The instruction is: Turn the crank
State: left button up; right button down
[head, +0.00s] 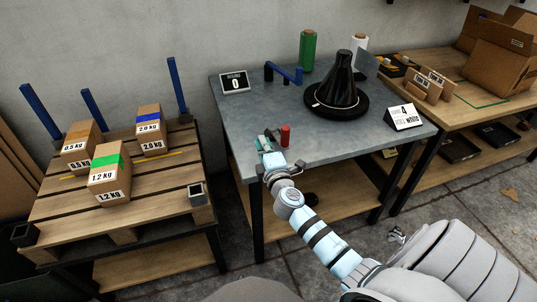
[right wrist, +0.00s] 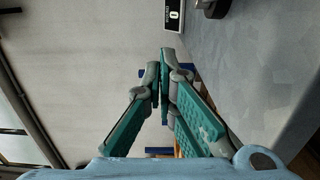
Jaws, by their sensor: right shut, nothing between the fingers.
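A blue crank-like arm (head: 285,74) with short upright ends is at the back left of the grey table. A black cone on a round black base (head: 339,90) stands to its right. A short red cylinder (head: 285,135) shows near the front left of the table, just right of my right gripper (head: 267,142); I cannot tell whether it belongs to the crank. My right gripper is shut and empty at the table's front left edge, apart from the blue arm. Its closed fingers fill the middle of the right wrist view (right wrist: 162,68). My left gripper is not in view.
A counter sign reading 0 (head: 235,82) stands at the table's back left. Green (head: 307,50) and white (head: 360,48) rolls stand behind the cone. A card marked 4, white (head: 403,117) is at right. A pallet (head: 150,215) with weighted boxes is at left.

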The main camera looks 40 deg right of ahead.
aim_at(276, 138)
jog(key=shift+w+d+f, duration=0.1)
jog(key=shift+w+d, duration=0.3)
jog(key=shift+w, duration=0.2)
jog(key=shift+w+d, duration=0.4)
jog(key=shift+w, duration=0.15)
jog(key=shift+s+d, duration=0.9)
jog(key=shift+d, duration=0.05)
jog(key=shift+s+d, duration=0.3)
jog(key=shift+s+d+n+y+b, duration=0.1)
jog(key=shift+d+n+y+b, duration=0.2)
jog(key=shift+y+b, duration=0.1)
